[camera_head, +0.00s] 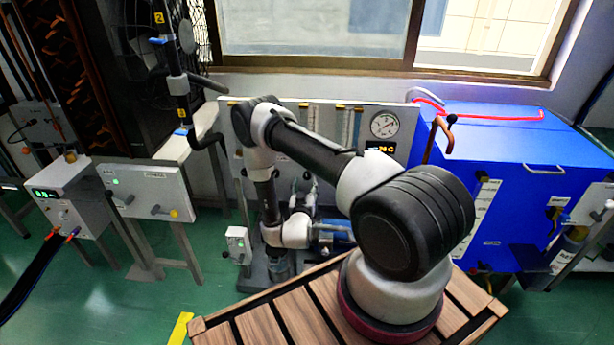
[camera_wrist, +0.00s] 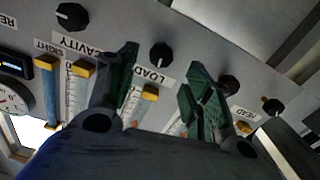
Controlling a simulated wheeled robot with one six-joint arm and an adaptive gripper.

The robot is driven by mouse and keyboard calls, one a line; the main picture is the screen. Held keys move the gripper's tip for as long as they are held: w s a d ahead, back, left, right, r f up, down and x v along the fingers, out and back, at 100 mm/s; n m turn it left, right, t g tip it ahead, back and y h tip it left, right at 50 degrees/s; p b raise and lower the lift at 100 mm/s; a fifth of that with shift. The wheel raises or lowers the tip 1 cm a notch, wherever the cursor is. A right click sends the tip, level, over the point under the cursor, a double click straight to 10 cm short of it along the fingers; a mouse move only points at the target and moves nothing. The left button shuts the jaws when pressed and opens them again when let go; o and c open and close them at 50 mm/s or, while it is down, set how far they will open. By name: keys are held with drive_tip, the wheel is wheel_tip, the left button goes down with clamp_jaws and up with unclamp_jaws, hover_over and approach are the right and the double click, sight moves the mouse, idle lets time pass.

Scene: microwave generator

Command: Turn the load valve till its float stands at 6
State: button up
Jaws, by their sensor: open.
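In the wrist view the load valve is a black knob (camera_wrist: 161,54) on the grey panel, just above the LOAD label (camera_wrist: 150,76). My gripper (camera_wrist: 160,66) is open, with one dark green finger on each side of the knob. I see no contact, and cannot tell how far the fingertips are from the panel. Below the label is the load tube with a yellow cap (camera_wrist: 149,93). Its scale is partly hidden by my gripper, and I cannot read the float's height. In the head view my arm covers much of the panel (camera_head: 240,135).
Another black knob (camera_wrist: 72,17) stands above the CAVITY label (camera_wrist: 85,46), left of the load knob. A further knob (camera_wrist: 228,85) lies right, close to the right finger. A round gauge (camera_head: 384,125) and a blue cabinet (camera_head: 530,150) stand right in the head view.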

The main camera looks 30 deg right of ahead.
drive_tip(key=x, duration=0.7)
drive_tip(key=shift+w+d, duration=0.1)
drive_tip(key=shift+w, duration=0.05)
